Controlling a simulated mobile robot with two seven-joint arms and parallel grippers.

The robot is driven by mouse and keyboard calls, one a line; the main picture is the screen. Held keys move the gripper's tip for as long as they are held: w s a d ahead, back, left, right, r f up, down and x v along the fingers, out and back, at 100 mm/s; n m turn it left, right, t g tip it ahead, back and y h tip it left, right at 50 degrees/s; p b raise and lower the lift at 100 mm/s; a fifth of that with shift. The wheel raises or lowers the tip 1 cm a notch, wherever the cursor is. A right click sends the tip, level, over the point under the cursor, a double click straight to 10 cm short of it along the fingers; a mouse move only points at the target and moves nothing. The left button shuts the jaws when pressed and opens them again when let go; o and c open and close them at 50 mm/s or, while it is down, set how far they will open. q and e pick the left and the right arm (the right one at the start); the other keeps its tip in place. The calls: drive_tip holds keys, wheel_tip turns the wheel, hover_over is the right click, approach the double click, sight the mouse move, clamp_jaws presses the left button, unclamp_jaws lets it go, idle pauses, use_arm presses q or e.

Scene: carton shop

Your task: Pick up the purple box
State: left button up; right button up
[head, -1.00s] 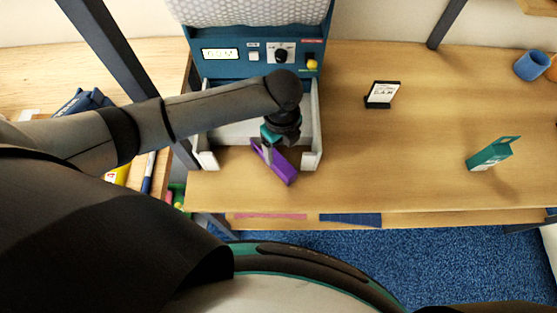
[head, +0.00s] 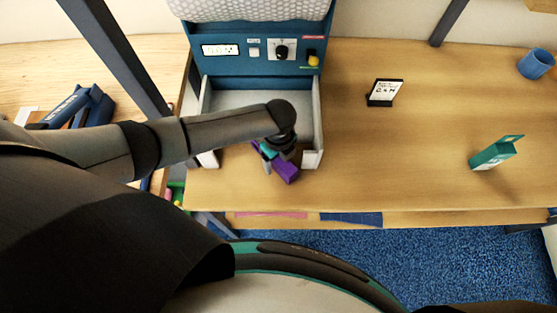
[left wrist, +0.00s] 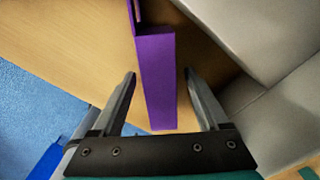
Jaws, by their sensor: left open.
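The purple box (head: 287,173) lies on the wooden table at the front opening of the machine's tray, partly hidden by my left gripper in the head view. My left gripper (head: 272,160) is above it, pointing down. In the left wrist view the purple box (left wrist: 157,80) runs lengthwise between the two open fingers of the left gripper (left wrist: 160,78), with a gap on each side. My right gripper is not in view.
A blue machine (head: 250,50) with a grey walled tray (head: 317,130) stands behind the box. A black-framed card (head: 384,92), a teal carton (head: 494,153) and a blue mug (head: 535,64) stand to the right. The table between them is clear.

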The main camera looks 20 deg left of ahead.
use_arm(q)
drive_tip(key=shift+c, duration=0.2)
clamp_jaws()
idle(0.4)
